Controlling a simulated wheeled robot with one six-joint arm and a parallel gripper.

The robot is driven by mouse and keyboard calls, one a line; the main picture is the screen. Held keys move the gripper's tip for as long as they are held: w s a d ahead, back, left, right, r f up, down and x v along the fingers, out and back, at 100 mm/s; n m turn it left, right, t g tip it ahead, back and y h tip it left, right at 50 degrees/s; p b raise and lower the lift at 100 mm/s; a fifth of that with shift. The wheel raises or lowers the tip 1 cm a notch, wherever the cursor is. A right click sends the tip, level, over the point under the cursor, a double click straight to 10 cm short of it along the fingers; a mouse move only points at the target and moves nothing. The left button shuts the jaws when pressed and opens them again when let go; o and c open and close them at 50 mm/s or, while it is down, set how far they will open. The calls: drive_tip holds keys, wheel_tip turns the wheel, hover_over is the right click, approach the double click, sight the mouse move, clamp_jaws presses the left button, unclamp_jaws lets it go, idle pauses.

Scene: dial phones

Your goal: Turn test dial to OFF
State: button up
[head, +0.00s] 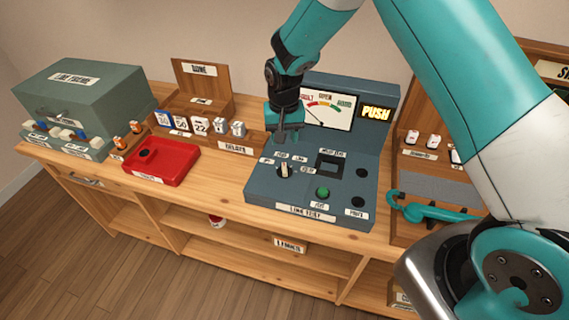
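The test dial (285,171) is a small knob at the left of the grey-blue line test console (262,192). Small white labels surround it, too small to read surely, so I cannot tell which one it points at. My gripper (287,138) points down just above and behind the dial in the picture. A small gap seems to show between its tip and the dial. The fingers are small and dark, and I cannot tell whether they are open or shut.
The console also bears a green button (322,192), a meter (327,108) and a lit PUSH sign (376,113). A teal handset (432,209) lies at the right. My arm covers the right side.

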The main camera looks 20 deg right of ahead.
sight(284, 168)
wheel_tip(284, 168, down, 12)
drive_tip(key=p, duration=0.3)
drive_tip(key=shift+d, duration=0.1)
drive_tip(key=shift+c, duration=0.2)
clamp_jaws()
